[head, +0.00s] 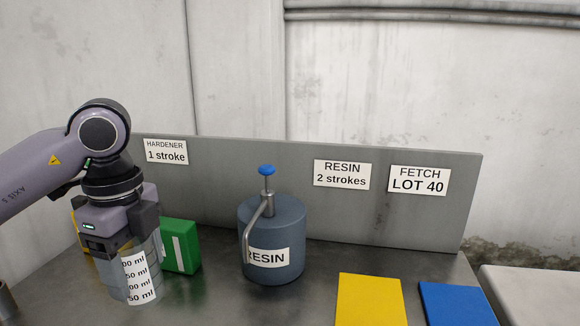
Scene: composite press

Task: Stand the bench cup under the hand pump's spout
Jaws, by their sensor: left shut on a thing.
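The bench cup (115,279) is a grey cup with a white strip of ml marks, at the left of the bench in the head view. My left gripper (128,246) is over it from above and shut on it; its fingers hide part of the cup's upper wall. I cannot tell whether the cup's base touches the bench. The hand pump (283,222) is a dark blue-grey can labelled RESIN with a blue knob (267,170). Its spout (248,238) bends down at the can's front left. The cup is apart from it, to the left. My right gripper is not in view.
A green box (181,246) stands between the cup and the pump, slightly behind. A yellow mat (370,301) and a blue mat (456,304) lie at the right. A grey back panel (230,190) carries signs. Bare bench lies before the pump.

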